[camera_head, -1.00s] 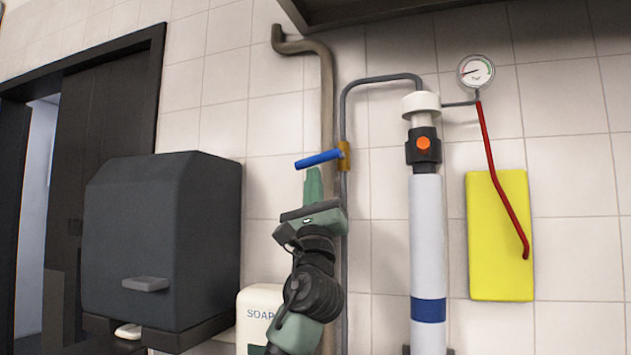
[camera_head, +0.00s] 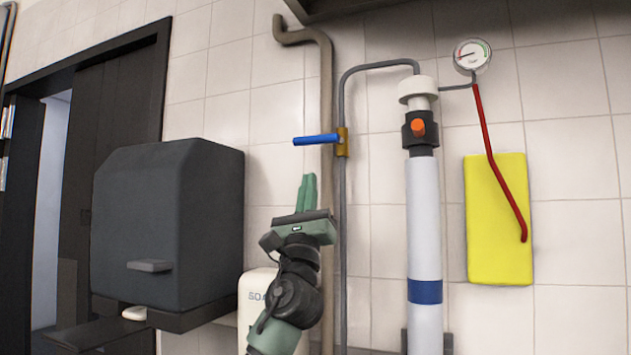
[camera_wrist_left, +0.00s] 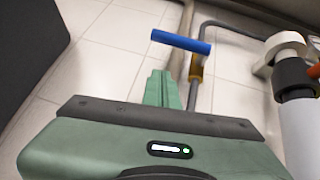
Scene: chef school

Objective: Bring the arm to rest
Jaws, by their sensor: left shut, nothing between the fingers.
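My left gripper (camera_head: 307,191) is green and points up in front of the tiled wall in the head view. Its fingers are shut together with nothing between them. In the left wrist view its fingers (camera_wrist_left: 161,90) show shut just below the blue valve handle (camera_wrist_left: 181,41). In the head view the blue handle (camera_head: 316,140) is roughly level, on a brass valve body (camera_head: 342,142) on a thin grey pipe. A clear gap lies between the fingertips and the handle. My right gripper is in neither view.
A dark box dispenser (camera_head: 167,225) is mounted at the left, near a partly hidden soap dispenser (camera_head: 252,290). At the right are a white filter cylinder (camera_head: 424,220), a gauge (camera_head: 471,55), a red hose (camera_head: 500,165) and a yellow panel (camera_head: 498,255). A dark doorway is far left.

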